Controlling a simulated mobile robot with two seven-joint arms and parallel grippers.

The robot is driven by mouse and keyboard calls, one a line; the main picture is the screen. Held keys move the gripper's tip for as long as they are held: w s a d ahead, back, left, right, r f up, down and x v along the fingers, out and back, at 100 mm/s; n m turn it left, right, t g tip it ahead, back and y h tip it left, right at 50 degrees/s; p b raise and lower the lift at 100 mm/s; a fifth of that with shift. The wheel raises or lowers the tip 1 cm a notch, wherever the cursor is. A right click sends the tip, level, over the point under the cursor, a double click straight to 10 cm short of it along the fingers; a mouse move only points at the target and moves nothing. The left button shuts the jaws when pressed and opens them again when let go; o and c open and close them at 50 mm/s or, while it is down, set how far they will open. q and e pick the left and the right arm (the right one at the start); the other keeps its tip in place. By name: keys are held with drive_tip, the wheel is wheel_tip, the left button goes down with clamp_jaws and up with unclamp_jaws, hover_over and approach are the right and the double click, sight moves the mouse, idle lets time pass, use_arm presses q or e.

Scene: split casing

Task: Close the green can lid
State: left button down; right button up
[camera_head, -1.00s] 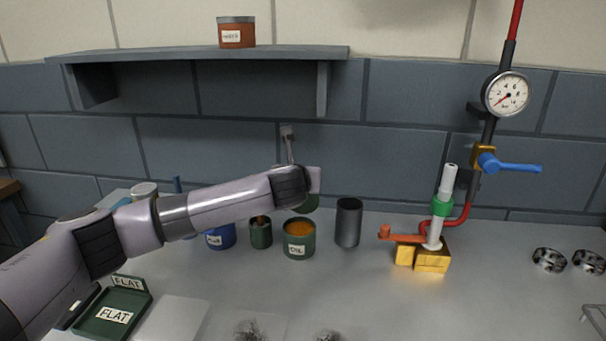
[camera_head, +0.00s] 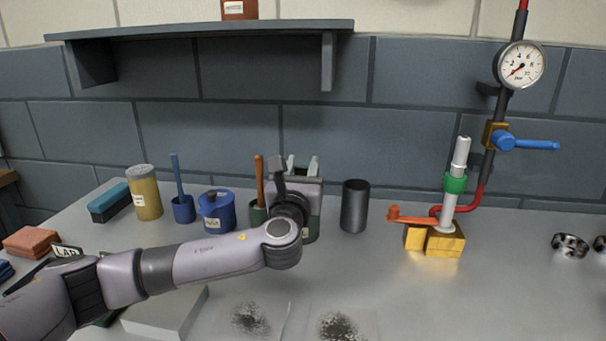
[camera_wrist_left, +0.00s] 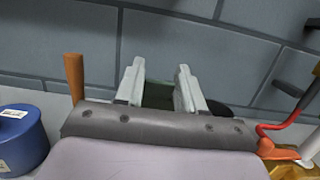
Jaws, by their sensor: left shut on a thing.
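The green can (camera_head: 314,228) stands on the bench, mostly hidden behind my left wrist; only part of its right side shows in the head view. My left gripper (camera_head: 302,165) is at the can, its two pale fingertips pointing up and toward the wall. In the left wrist view the fingers (camera_wrist_left: 158,82) stand a little apart with a dark green piece (camera_wrist_left: 158,96), seemingly the lid, between them. The gripper is shut on it. The lid's angle and whether it touches the can's rim are hidden. My right gripper is not in view.
A blue can (camera_head: 216,211), a brush pot (camera_head: 258,213) and a yellow container (camera_head: 145,193) stand left of the can. A dark cylinder (camera_head: 355,206) stands close on the right. The valve stand (camera_head: 445,239) is farther right. The front right bench is clear.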

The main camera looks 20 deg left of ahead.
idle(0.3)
use_arm(q)
drive_tip(key=c, duration=0.8)
unclamp_jaws()
drive_tip(key=shift+o, duration=0.2)
drive_tip(key=shift+s, duration=0.15)
drive_tip(key=v, duration=0.7)
